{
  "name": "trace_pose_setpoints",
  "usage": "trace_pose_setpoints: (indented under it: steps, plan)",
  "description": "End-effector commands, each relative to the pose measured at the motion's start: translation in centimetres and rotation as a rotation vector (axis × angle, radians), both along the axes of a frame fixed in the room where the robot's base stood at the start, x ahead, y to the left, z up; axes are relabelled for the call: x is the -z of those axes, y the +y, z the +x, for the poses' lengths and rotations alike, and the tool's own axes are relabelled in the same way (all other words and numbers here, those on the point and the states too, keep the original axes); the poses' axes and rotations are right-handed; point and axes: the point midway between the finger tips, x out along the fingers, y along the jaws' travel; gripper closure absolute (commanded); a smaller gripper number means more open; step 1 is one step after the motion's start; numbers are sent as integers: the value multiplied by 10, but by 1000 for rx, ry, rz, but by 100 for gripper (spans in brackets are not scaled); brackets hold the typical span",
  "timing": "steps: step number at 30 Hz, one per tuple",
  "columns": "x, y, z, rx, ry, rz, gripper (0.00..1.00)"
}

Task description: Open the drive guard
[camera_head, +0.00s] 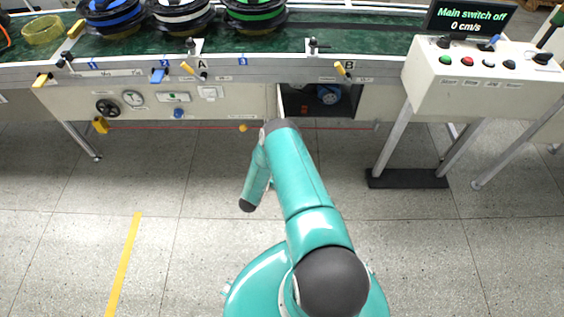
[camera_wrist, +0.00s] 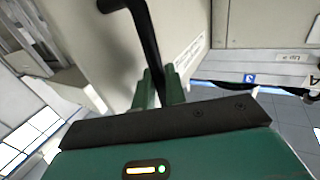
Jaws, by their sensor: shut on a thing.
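The drive guard (camera_wrist: 105,55) is a beige panel with a black bar handle (camera_wrist: 150,40), close up in the wrist view. My gripper (camera_wrist: 160,88) has its green fingers shut on this handle. My arm hides the gripper and handle in that view. The guard's full outline and exact angle cannot be told.
The conveyor (camera_head: 350,45) runs above the opening, with several reels at the left. A control box (camera_head: 475,68) stands on legs at the right; its screen (camera_head: 470,18) reads "Main switch off, 0 cm/s". A red cord (camera_head: 180,128) runs below the front panels. The floor is largely clear.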

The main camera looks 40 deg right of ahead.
Motion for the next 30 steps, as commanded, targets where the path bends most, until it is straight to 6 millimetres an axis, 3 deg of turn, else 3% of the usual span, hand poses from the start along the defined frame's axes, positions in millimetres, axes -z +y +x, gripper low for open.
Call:
trace_pose_setpoints:
  steps: [12, 13, 15, 25, 30]
  plan:
    - [-1, 3, 3, 0, -3, -2, 100]
    - [-1, 3, 4, 0, -3, -2, 82]
    - [-1, 4, 4, 0, -3, -2, 70]
    - [0, 7, 1, -1, 0, 0, 70]
    - [0, 26, -7, -3, 1, 0, 70]
